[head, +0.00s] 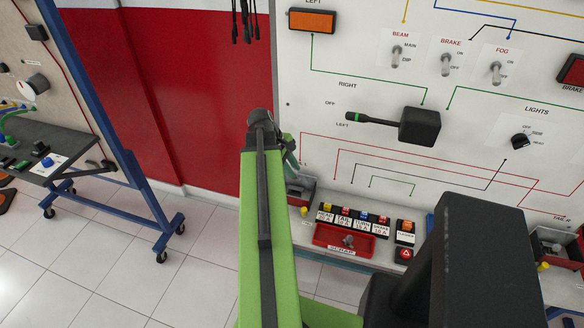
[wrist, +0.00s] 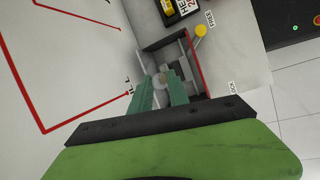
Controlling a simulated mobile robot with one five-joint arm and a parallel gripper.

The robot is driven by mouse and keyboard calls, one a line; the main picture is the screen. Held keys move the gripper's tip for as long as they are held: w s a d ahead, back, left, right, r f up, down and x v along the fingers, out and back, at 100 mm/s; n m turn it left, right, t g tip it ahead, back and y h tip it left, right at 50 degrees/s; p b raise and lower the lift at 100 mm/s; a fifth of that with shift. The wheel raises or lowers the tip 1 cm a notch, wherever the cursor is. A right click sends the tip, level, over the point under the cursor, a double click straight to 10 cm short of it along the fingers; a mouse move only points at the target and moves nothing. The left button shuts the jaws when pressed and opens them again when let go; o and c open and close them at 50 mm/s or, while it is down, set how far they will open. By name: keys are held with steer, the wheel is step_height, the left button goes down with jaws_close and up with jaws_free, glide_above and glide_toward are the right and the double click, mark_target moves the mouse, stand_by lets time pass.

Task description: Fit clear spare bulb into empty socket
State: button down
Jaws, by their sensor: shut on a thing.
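My gripper (wrist: 163,88) points into an open grey box (wrist: 185,48) with a red edge, in the wrist view. Its green fingers are shut on a small pale thing that looks like the clear bulb (wrist: 162,78). The bulb's lower part is hidden between the fingers. A round greyish fitting (wrist: 172,77) just beyond the tips may be the socket; I cannot tell whether the bulb touches it. In the head view my gripper (head: 290,158) is mostly hidden behind my arm, above the grey box (head: 301,187) on the board's lower left.
A yellow knob (wrist: 200,30) stands beside the box, between labels. In the head view a red scrap tray (head: 330,238) holds a small grey item, below a row of labelled fuses (head: 352,216). Another box (head: 553,243) is at right. A lever switch (head: 419,126) juts from the board.

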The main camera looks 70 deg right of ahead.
steer(key=shift+f+b, duration=2.85)
steer(key=shift+f, duration=0.3)
steer(key=shift+f, duration=0.3)
steer(key=shift+f+b, duration=0.45)
steer(key=shift+b, duration=0.3)
steer(key=shift+f, duration=0.15)
steer(key=shift+f+b, duration=0.35)
steer(key=shift+b, duration=0.15)
steer(key=c, duration=1.2)
jaws_free()
